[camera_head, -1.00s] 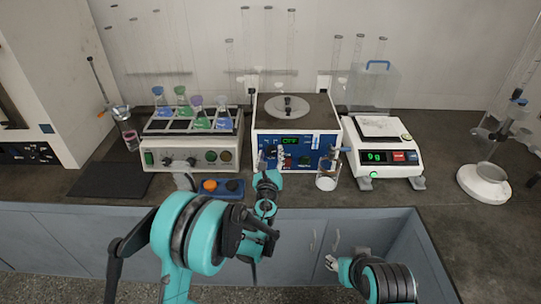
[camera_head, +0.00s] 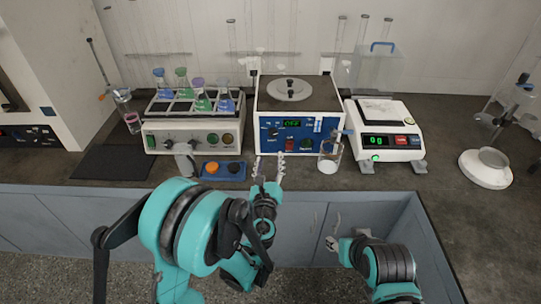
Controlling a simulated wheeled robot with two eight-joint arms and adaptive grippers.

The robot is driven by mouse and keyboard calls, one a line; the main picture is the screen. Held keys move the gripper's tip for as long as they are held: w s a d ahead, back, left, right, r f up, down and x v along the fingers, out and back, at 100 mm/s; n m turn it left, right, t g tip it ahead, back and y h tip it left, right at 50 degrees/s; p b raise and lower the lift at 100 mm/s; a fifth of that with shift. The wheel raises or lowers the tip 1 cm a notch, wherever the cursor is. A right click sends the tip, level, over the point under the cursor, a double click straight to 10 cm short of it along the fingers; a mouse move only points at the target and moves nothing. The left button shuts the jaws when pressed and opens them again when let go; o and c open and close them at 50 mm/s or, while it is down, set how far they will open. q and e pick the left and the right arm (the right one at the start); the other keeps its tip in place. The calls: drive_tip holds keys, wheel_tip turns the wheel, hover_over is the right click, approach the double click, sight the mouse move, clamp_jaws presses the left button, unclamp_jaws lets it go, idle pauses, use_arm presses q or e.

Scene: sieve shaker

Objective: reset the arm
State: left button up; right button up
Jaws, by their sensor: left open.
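My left gripper (camera_head: 268,168) is open and empty, its two fingers pointing up in front of the blue panel of the sieve shaker (camera_head: 297,99). It is apart from the shaker's knobs and buttons. My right gripper (camera_head: 333,241) is low at the front of the cabinets, right of centre. It is small in the picture, and whether it is open or shut does not show clearly. The shaker has a round lid on top and a lit green display.
A glass beaker with white contents (camera_head: 328,164) stands at the shaker's right front corner. A balance (camera_head: 385,139) stands to the right, a flask rack unit (camera_head: 194,132) to the left.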

idle(0.4)
use_arm(q)
drive_tip(key=s+a+r+n+g+y, duration=0.2)
drive_tip(key=s+a+n+g+y, duration=0.1)
drive_tip(key=a+n, duration=0.5)
drive_tip(key=s+a+r+n+g+y, duration=0.2)
drive_tip(key=s+a+n, duration=0.1)
drive_tip(key=a+n, duration=0.55)
drive_tip(key=s+f+n+g+h, duration=0.2)
drive_tip(key=s+n+g, duration=0.1)
drive_tip(key=s+n, duration=0.5)
drive_tip(key=s+f+n+g+h, duration=0.1)
drive_tip(key=s+f+n+g, duration=0.1)
drive_tip(key=s+n, duration=0.5)
drive_tip(key=s+g, duration=0.1)
drive_tip(key=s, duration=0.5)
drive_tip(key=shift+a+f+n+h, duration=0.15)
drive_tip(key=shift+f+n+h, duration=0.15)
drive_tip(key=shift+n+h, duration=0.1)
